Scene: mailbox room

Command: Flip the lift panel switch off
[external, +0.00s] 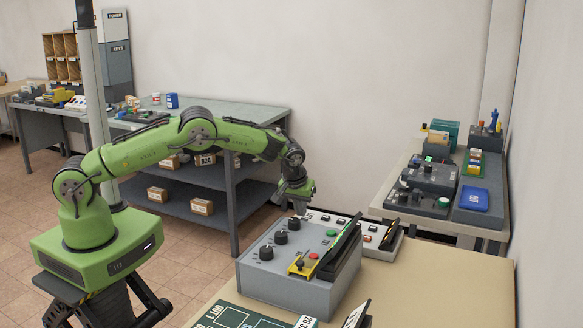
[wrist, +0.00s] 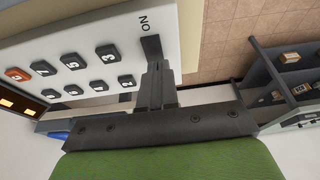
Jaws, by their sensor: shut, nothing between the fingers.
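The lift panel (external: 318,216) is a pale sloped box behind the grey control box in the external view. In the wrist view its white face (wrist: 105,32) carries dark numbered buttons, an orange button and a display with orange marks. A dark switch (wrist: 150,46) sits near the panel's edge, beside the word "ON". My gripper (external: 297,208) is over the left end of the panel in the external view. In the wrist view my gripper (wrist: 155,70) is shut and empty, its fingertips close to the switch. I cannot tell whether they touch it.
A grey control box (external: 275,265) with knobs and red and green buttons stands in front of the lift panel on the tan table (external: 440,290). A side table with more devices (external: 430,180) is at the right. A grey shelf bench (external: 235,170) is behind my arm.

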